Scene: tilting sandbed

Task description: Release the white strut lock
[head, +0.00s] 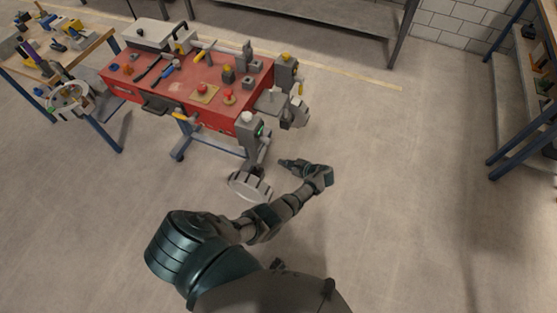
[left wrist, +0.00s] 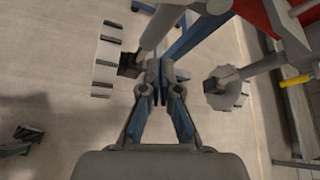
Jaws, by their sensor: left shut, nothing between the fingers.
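My left gripper (head: 283,162) is shut and empty, low beside the right end of the red sandbed bench (head: 135,84). In the left wrist view its closed fingertips (left wrist: 160,66) point at a grey strut (left wrist: 160,24). A white notched wheel (left wrist: 105,60) with a dark hub stands left of the fingertips. A second white notched wheel (left wrist: 228,90) on a grey shaft stands right of them. In the head view a white notched wheel (head: 250,187) is left of my gripper, near the floor. I cannot tell which white part is the strut lock. My right gripper is not in view.
Hand tools and a red knob (head: 203,88) lie on the red bench. A wooden table (head: 88,50) stands at the left, a metal shelf (head: 300,16) at the back, and a blue-framed rack (head: 505,150) at the right. The floor to the right is clear.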

